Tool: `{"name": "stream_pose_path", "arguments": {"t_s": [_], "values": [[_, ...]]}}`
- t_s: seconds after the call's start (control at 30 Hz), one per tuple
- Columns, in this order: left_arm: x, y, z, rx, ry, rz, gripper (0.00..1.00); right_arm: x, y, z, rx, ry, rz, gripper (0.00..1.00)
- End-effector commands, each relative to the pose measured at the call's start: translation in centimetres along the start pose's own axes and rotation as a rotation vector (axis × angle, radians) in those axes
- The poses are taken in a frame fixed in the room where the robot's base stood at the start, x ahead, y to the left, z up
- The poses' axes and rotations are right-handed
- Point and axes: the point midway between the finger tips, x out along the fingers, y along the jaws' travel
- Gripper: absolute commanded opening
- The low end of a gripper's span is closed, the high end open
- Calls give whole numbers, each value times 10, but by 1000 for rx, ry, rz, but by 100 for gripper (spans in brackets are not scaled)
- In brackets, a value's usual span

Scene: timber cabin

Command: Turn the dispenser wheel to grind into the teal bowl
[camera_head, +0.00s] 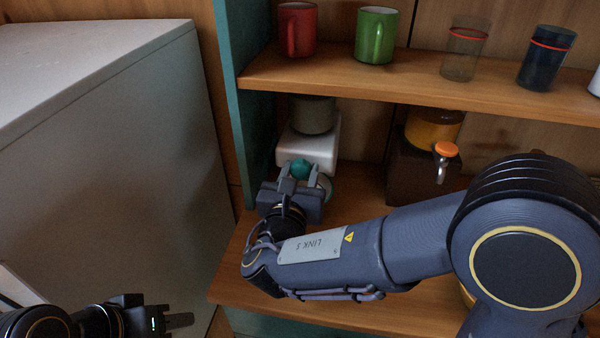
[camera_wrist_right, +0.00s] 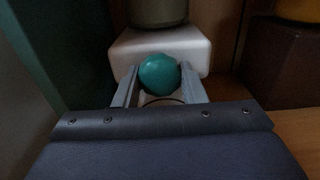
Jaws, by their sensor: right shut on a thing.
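A white dispenser (camera_head: 318,146) with a grey-green hopper (camera_head: 312,114) stands on the lower shelf, near its left end. Its round teal wheel (camera_head: 301,169) faces forward. My right gripper (camera_head: 304,176) is shut on the teal wheel, one finger on each side; the wheel also shows between the fingers in the right wrist view (camera_wrist_right: 159,74). A curved rim shows below the wheel, mostly hidden by my gripper; I cannot tell whether it is the teal bowl. My left gripper (camera_head: 180,321) is at the bottom left, away from the shelf, and its opening is unclear.
A dark brown dispenser (camera_head: 412,172) with an amber hopper and an orange-topped tap (camera_head: 446,150) stands to the right. The upper shelf (camera_head: 400,85) holds a red mug (camera_head: 298,30), a green mug (camera_head: 376,35) and jars. A grey cabinet (camera_head: 120,130) stands left.

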Motion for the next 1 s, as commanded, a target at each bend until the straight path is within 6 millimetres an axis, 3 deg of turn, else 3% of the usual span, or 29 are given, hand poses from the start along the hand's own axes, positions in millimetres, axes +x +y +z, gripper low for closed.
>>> {"name": "stream_pose_path", "arguments": {"t_s": [0.37,1.0], "values": [[16,-7,8,0,0,0,36,0,0,-4,99,-2,0,15],[92,-42,46,0,0,0,36,0,2,-7,666,-1,1,15]]}}
